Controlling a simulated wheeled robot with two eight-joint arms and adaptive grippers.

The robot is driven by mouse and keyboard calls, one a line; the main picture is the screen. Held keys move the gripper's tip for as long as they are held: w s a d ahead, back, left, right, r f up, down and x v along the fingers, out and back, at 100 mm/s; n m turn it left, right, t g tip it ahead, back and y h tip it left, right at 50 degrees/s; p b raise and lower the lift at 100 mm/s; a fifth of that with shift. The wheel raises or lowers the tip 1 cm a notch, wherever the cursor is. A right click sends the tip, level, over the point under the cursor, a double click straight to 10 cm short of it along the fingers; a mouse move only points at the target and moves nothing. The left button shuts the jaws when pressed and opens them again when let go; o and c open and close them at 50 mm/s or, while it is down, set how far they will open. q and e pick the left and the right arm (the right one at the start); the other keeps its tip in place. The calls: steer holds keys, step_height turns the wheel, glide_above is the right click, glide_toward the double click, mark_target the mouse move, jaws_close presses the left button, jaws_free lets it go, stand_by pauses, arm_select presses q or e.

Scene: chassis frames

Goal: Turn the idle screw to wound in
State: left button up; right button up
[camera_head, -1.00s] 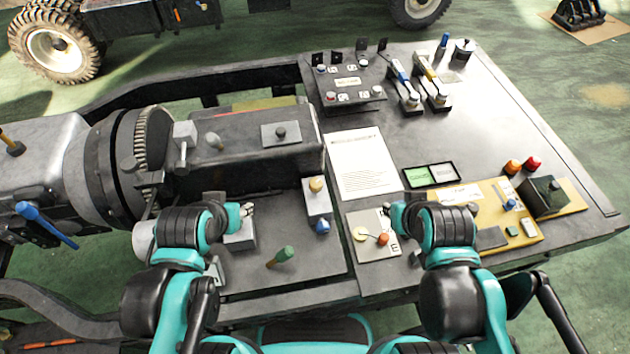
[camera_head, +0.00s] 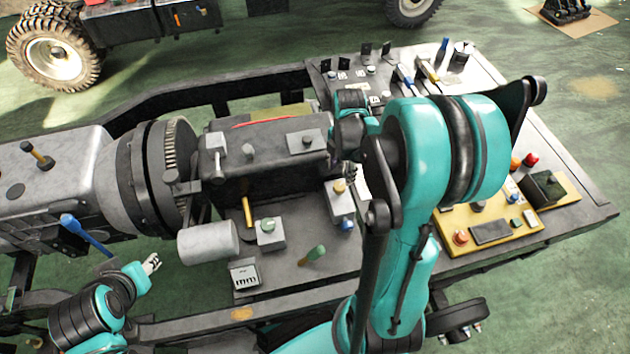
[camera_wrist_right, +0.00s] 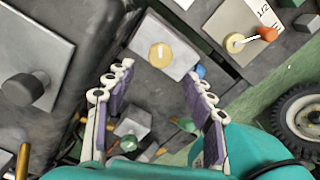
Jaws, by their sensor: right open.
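No part in view is clearly labelled as the idle screw. A brass-yellow round knob (camera_head: 340,187) sits on a grey block on the bench; it also shows in the right wrist view (camera_wrist_right: 160,54), with a pale mark across its face. A blue knob (camera_head: 346,225) is on the same block's near side. My right gripper (camera_wrist_right: 160,74) is open and empty, its fingers spread and pointing towards the brass knob without touching it. In the head view my right arm hides much of it. My left gripper (camera_head: 151,263) is low at the left, clear of the bench parts; its finger gap is too small to judge.
The dark housing (camera_head: 262,172) with a black knob (camera_head: 308,141) is left of my right gripper. A green handle (camera_head: 314,255) and a green-topped button (camera_head: 268,226) stand nearby. A panel with an orange-tipped lever (camera_wrist_right: 252,38) is beyond. My right arm covers the bench's middle.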

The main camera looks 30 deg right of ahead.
mark_target(340, 186)
step_height(340, 186, down, 8)
steer(key=b, duration=0.3)
steer(key=shift+r, duration=0.1)
steer(key=c, duration=1.2)
